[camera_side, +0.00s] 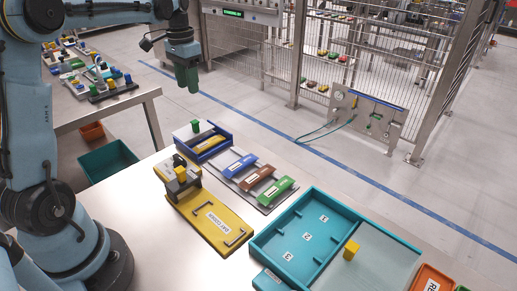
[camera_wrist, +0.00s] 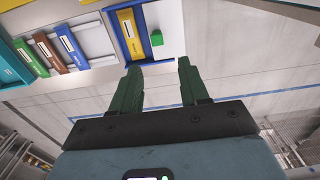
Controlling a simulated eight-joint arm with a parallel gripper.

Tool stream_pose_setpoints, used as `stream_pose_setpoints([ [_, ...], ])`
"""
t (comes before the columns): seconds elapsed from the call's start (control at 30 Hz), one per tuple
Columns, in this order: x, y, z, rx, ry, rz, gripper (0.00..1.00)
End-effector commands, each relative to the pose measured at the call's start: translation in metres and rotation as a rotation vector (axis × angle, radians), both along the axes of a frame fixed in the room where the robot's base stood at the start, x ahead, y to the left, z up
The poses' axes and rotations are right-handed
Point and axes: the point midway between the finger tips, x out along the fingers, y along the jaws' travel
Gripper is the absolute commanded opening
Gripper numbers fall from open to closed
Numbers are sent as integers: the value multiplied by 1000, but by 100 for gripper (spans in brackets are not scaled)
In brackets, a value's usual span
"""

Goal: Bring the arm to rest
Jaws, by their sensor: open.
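My gripper (camera_side: 187,76) hangs in the air with its green fingers pointing down, above and behind the far edge of the work table (camera_side: 150,222). In the wrist view my gripper (camera_wrist: 157,88) shows its two dark green fingers apart, with nothing between them. The blue tray with a yellow block (camera_wrist: 126,32) and a small green block (camera_wrist: 156,38) lie beyond the fingertips, well apart from them. No part is held.
On the table stand a yellow fixture (camera_side: 218,220), the blue tray (camera_side: 217,149), a rack with green, brown and blue blocks (camera_side: 262,187), and a teal bin (camera_side: 262,241) with a yellow cube (camera_side: 351,249) on its clear panel. A mesh fence (camera_side: 345,50) stands behind. Floor between is free.

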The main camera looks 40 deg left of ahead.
Motion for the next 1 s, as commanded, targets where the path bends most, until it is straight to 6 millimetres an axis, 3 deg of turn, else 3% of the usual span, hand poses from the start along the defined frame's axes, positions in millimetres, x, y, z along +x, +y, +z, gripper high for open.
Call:
stream_pose_setpoints([
  [0.27,-2,-13,4,11,-22,-4,45],
  [0.67,-37,-115,20,72,-263,-9,45],
  [1.0,-87,-187,-2,45,-494,-7,45],
])
